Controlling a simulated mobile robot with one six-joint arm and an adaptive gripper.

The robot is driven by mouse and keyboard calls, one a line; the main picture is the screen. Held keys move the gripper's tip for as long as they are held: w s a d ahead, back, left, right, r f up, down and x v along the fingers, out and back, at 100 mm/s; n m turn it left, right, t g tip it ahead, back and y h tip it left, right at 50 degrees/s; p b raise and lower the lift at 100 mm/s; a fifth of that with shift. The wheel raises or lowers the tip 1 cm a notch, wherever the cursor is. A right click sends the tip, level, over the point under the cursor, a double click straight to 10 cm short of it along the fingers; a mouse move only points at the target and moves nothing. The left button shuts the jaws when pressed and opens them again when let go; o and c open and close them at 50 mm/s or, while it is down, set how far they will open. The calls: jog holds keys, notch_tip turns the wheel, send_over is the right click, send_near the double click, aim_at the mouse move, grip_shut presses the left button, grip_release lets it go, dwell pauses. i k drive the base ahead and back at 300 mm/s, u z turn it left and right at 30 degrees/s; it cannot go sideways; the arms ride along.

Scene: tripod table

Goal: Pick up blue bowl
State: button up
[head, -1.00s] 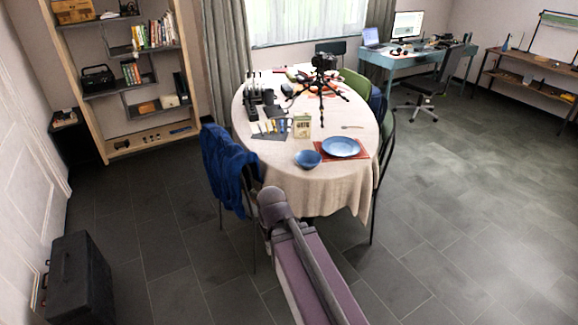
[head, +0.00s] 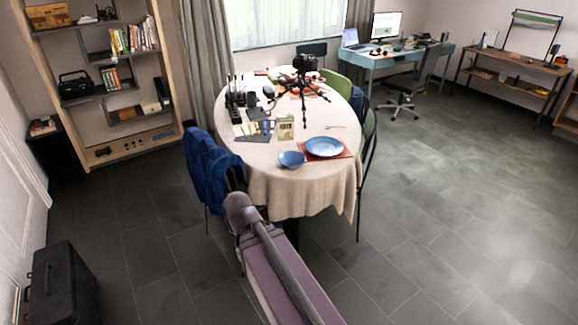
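The blue bowl (head: 291,159) stands upright on the near part of the oval table (head: 268,183), which has a pale cloth. It sits just left of a blue plate (head: 324,146) on a red-orange placemat (head: 346,154). A part of my own arm reaches up from the bottom of the head view and ends short of the table's near edge. My gripper's fingers do not show in the head view.
A tripod with a camera (head: 304,82), a box (head: 285,127) and several small items stand farther back on the table. A chair with a blue jacket (head: 208,168) is at the left side, a green chair (head: 369,135) at the right. Open floor (head: 450,220) lies right.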

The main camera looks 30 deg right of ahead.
aim_at(291, 160)
jog(key=z, duration=0.05)
jog(key=i, duration=1)
jog(key=u, duration=0.05)
